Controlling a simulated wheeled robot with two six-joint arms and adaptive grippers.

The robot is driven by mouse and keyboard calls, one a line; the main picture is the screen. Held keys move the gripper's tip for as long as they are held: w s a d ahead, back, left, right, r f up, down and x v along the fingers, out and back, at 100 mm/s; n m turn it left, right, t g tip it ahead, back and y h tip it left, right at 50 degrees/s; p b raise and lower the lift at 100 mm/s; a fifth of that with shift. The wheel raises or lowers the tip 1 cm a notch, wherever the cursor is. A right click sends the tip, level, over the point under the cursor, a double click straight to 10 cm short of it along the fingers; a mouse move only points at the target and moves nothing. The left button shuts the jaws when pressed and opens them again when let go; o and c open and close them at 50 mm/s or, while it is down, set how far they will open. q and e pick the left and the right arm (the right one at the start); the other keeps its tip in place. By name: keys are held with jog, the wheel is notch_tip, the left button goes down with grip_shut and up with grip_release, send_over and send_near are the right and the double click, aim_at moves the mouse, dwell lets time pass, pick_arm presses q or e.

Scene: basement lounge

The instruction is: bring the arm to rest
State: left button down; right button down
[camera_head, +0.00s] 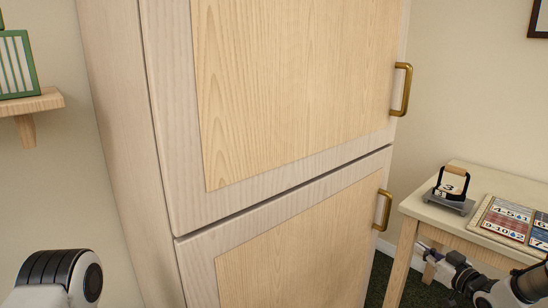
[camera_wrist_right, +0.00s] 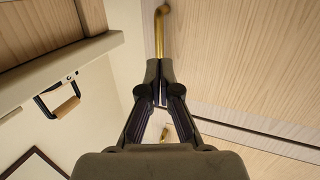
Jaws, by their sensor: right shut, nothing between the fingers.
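My right gripper (camera_head: 426,250) is low at the right of the head view, in front of the small table's near edge. In the right wrist view its two dark fingers (camera_wrist_right: 161,74) are together with nothing between them. A brass handle (camera_wrist_right: 161,32) shows just past the fingertips in that view. In the head view the gripper is apart from the lower brass handle (camera_head: 385,211), below and to its right. Of my left arm, only a grey and black link shows at the lower left; its gripper is out of view.
A tall wooden cabinet (camera_head: 290,80) with two shut doors fills the middle, with an upper brass handle (camera_head: 404,90). The table (camera_head: 420,208) at right holds a metal object with a wooden grip (camera_head: 452,190) and a number board (camera_head: 506,220). A wall shelf (camera_head: 38,101) is at left.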

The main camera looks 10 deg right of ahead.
jog(key=s+a+f+n+g+y, duration=0.1)
jog(key=s+a+f+g+y, duration=0.2)
jog(key=a+f, duration=0.8)
jog(key=s+a+f+m+g+h, duration=0.15)
jog(key=s+a+f+g, duration=0.25)
jog(key=s+a+f, duration=0.45)
jog(key=s+a+f+g+h, duration=0.2)
jog(key=s+a+f+g, duration=0.3)
jog(key=s, duration=0.6)
jog(key=s+d+f+m+g+h, duration=0.1)
jog(key=s+f+m+g+h, duration=0.2)
jog(key=s, duration=1.5)
notch_tip(320, 180, up, 22)
jog(key=g+p, duration=0.1)
jog(key=p, duration=1.9)
jog(key=shift+s+d+f, duration=0.15)
jog(key=shift+d+f, duration=0.1)
jog(key=shift+d, duration=0.2)
